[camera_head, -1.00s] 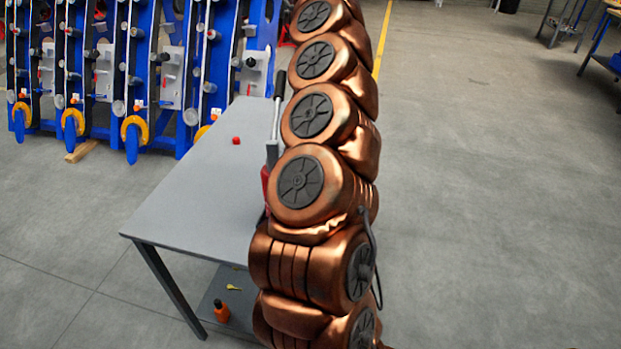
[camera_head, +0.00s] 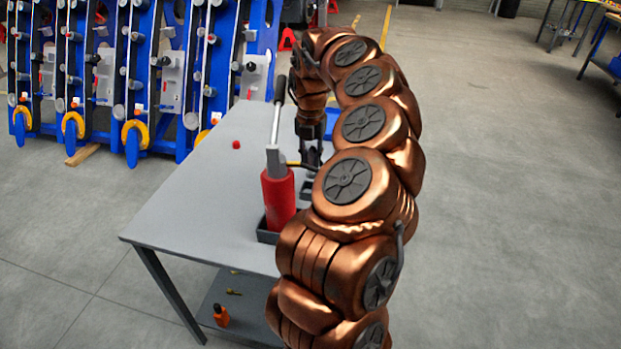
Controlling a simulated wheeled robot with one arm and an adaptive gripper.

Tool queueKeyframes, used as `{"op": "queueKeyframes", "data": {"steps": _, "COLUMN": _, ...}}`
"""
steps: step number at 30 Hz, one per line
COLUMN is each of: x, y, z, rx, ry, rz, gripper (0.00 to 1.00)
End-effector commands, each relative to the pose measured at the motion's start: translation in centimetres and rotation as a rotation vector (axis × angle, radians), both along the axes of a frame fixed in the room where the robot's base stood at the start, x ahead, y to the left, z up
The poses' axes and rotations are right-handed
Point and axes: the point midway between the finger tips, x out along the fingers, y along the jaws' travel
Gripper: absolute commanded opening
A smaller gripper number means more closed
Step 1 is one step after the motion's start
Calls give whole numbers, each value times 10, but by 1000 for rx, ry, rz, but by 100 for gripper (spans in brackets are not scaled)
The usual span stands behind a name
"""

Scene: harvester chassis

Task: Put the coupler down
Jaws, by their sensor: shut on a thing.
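My gripper (camera_head: 311,158) points down over the right part of the grey table (camera_head: 195,205), just behind and right of a red cylinder with a long lever. It is shut on a small dark thing, taken to be the coupler, which is hard to make out at this size. Its fingertips are low, close to the tabletop; I cannot tell whether the coupler touches it. My own copper arm hides the right edge of the table and part of the area beside the gripper.
The red cylinder (camera_head: 278,198) stands in a dark tray (camera_head: 268,236). A small red cap (camera_head: 236,145) lies on the clear left part of the table. A blue item (camera_head: 331,120) sits behind the gripper. An orange bottle (camera_head: 221,314) is on the lower shelf. Blue racks (camera_head: 140,80) stand behind.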

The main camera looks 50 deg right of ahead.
Motion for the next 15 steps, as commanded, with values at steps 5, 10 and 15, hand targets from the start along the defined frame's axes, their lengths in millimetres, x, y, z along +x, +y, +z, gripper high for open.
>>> {"op": "queueKeyframes", "data": {"steps": 5, "x": -1, "y": 0, "z": -26, "rx": 1, "ry": 3, "rz": -1, "gripper": 0}}
{"op": "queueKeyframes", "data": {"steps": 10, "x": -1, "y": 0, "z": -39, "rx": 0, "ry": 1, "rz": 1, "gripper": 0}}
{"op": "queueKeyframes", "data": {"steps": 15, "x": -1, "y": 1, "z": -48, "rx": 2, "ry": 4, "rz": 2, "gripper": 0}}
